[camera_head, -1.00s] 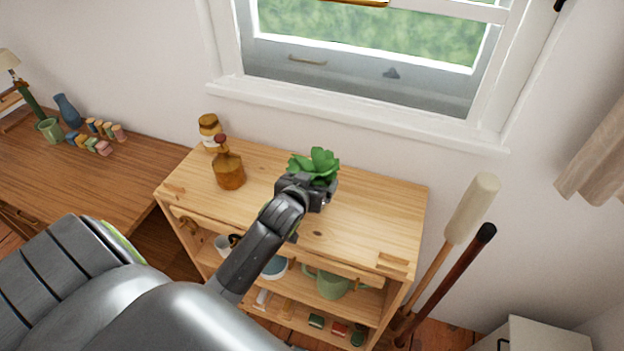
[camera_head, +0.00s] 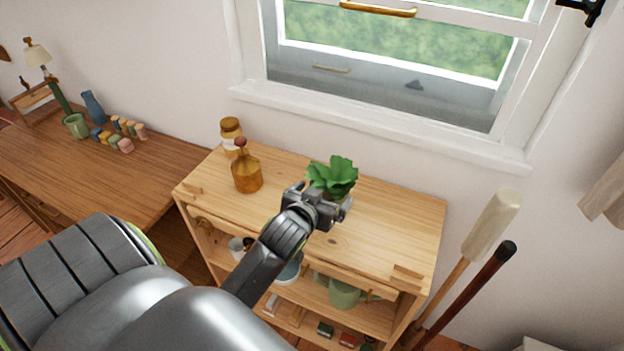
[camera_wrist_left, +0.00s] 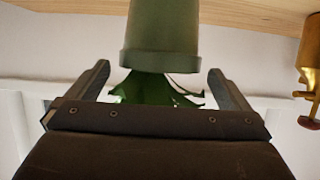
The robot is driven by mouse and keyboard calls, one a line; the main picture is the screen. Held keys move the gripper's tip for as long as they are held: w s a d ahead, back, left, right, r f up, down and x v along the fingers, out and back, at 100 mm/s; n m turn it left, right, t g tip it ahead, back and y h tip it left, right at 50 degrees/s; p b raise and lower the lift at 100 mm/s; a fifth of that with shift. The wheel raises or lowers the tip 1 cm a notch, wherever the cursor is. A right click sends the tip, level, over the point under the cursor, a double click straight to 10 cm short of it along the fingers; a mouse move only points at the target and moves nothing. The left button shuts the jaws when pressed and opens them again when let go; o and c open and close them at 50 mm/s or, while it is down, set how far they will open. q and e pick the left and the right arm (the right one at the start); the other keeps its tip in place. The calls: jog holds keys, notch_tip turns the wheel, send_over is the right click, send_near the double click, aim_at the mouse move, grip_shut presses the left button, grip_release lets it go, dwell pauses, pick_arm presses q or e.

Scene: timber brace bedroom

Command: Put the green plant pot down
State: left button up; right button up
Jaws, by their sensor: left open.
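The green plant pot (camera_wrist_left: 165,35) shows in the left wrist view, where the picture is upside down. It stands upright on the wooden shelf top, with its leaves partly hidden by my gripper. In the head view its leafy plant (camera_head: 333,175) shows near the back of the shelf unit's top (camera_head: 385,225), and my gripper hides most of the pot. My left gripper (camera_head: 325,207) is open and empty just in front of the pot; in the wrist view its fingers (camera_wrist_left: 158,72) are spread, with the pot beyond them. My right gripper is not in view.
An amber bottle (camera_head: 247,173) and a jar (camera_head: 231,134) stand left of the plant. The shelf top's right side is clear. A window sill (camera_head: 380,128) runs behind. A mallet (camera_head: 490,228) and a dark pole (camera_head: 470,290) lean at the right.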

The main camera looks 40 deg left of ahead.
pick_arm(q)
jog(key=v, duration=0.7)
dwell(0.4)
jog(key=s+f+m+g+h, duration=0.1)
jog(key=s+f+g, duration=0.45)
jog(key=s, duration=0.45)
jog(key=s+f+m+g, duration=0.1)
jog(key=s+f+g, duration=0.4)
jog(key=s, duration=0.5)
notch_tip(320, 180, down, 26)
jog(key=a, duration=0.2)
jog(key=s+d+f+g+h, duration=0.1)
jog(key=s+d+f, duration=0.1)
jog(key=s+f, duration=1.2)
jog(key=shift+s+f, duration=0.25)
jog(key=shift+f, duration=0.65)
